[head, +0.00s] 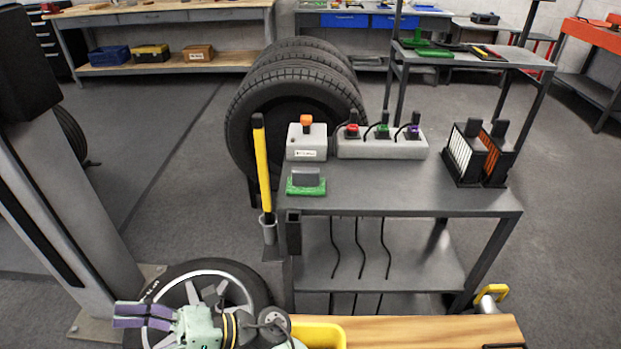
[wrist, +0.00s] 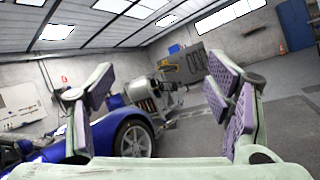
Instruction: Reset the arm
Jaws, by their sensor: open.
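My gripper (head: 145,316) shows at the lower left of the head view, in front of a wheel lying near the floor. Its pale green body and purple-padded fingers point left. In the wrist view my gripper (wrist: 160,100) has its two fingers wide apart with nothing between them. Beyond the fingers the wrist view shows a blue car (wrist: 90,140) and a machine (wrist: 160,95) by the wall, both well away from the fingers. Most of my arm is out of view.
A grey metal cart (head: 400,190) stands ahead, carrying a socket block (head: 382,146) with plugs. A wheel (head: 205,290) lies by my gripper. Upright tyres (head: 290,110) stand behind the cart. A wooden top (head: 430,331) and yellow bin (head: 325,335) are close below.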

